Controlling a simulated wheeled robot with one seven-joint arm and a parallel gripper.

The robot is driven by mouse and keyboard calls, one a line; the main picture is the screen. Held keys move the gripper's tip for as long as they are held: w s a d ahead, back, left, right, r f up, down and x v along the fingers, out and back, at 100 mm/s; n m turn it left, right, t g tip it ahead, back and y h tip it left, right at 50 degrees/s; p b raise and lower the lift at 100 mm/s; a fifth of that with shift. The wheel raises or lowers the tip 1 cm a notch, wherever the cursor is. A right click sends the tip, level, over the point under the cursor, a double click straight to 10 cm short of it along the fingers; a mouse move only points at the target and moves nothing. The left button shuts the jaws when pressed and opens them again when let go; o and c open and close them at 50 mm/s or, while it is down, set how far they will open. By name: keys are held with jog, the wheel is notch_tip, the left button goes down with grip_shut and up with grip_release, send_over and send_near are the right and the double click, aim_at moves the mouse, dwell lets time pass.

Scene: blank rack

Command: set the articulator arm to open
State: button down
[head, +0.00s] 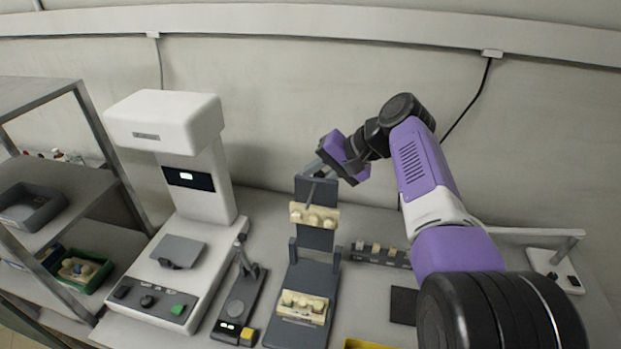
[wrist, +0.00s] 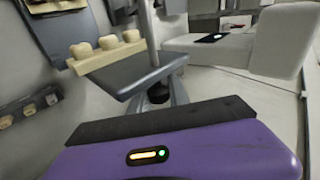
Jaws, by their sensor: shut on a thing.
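The articulator is a dark grey device in the middle of the bench in the head view. Its base (head: 283,328) lies flat and carries a cream lower tooth model (head: 303,306). Its upper arm (head: 317,190) stands raised, roughly upright, above the hinge posts, with a cream upper tooth model (head: 314,215) on its front. My gripper (head: 321,166) is at the top end of this arm and is shut on it; the exact contact is partly hidden. In the wrist view, the upper tooth model (wrist: 105,50) and the grey arm plate (wrist: 140,75) are close beyond my purple gripper body.
A tall white machine (head: 187,200) stands left of the articulator, with a small dark lever device (head: 240,290) between them. A dark rack of cream pieces (head: 375,255) is behind right. A dark block (head: 403,306) and a yellow tray edge (head: 370,345) are front right. Shelving (head: 75,195) stands far left.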

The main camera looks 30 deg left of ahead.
jog(key=shift+f, duration=0.3)
jog(key=c, duration=1.3)
grip_release()
jog(key=shift+r, duration=0.1)
jog(key=b+v, duration=0.1)
jog(key=v, duration=0.6)
jog(key=shift+w+d+r, duration=0.1)
jog(key=shift+d+r, duration=0.15)
jog(key=shift+r, duration=0.05)
